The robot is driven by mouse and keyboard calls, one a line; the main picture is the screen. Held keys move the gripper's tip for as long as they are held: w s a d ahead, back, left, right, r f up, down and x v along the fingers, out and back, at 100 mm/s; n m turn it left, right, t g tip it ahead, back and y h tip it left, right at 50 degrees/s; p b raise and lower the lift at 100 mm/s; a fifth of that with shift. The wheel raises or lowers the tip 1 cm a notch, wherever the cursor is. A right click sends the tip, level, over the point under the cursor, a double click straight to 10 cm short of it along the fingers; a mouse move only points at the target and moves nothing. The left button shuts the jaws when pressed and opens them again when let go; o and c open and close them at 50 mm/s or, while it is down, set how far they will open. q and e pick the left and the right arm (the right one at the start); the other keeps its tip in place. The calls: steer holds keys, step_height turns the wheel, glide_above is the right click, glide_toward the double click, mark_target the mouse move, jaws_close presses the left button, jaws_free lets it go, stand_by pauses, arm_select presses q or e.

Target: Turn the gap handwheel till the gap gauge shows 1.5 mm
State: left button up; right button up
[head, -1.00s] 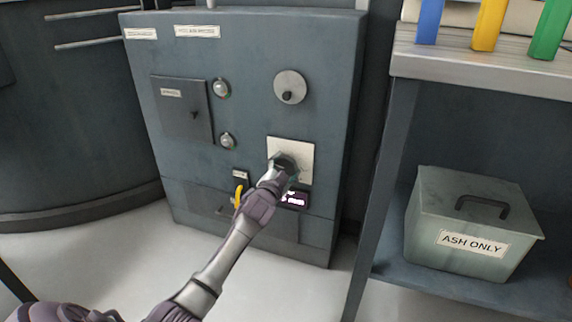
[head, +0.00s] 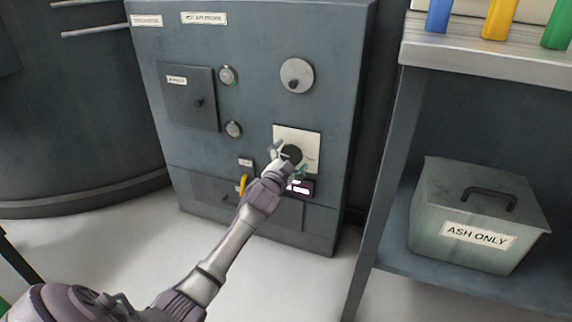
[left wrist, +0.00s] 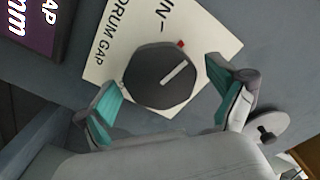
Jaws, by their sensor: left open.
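The gap handwheel is a dark round knob (head: 291,154) on a cream plate marked "DRUM GAP" (left wrist: 103,58) on the grey cabinet. In the left wrist view the knob (left wrist: 158,80) shows a pale pointer line, with a small red mark on the plate near its rim. My left gripper (head: 289,163) is open, with teal fingertips on either side of the knob and apart from it. The gap gauge (head: 301,188) is a dark display below the plate, partly behind my gripper. It also shows cut off in the left wrist view (left wrist: 22,30), with "mm" visible but its number not readable.
A yellow lever (head: 243,184) is close to my left wrist. A grey bench (head: 480,66) stands to the right, with an "ASH ONLY" bin (head: 440,205) on its lower shelf. Open floor lies before the cabinet.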

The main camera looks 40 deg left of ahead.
arm_select(q)
steer(key=v, duration=1.1)
steer(key=shift+s, duration=0.25)
steer(key=shift+d, duration=0.15)
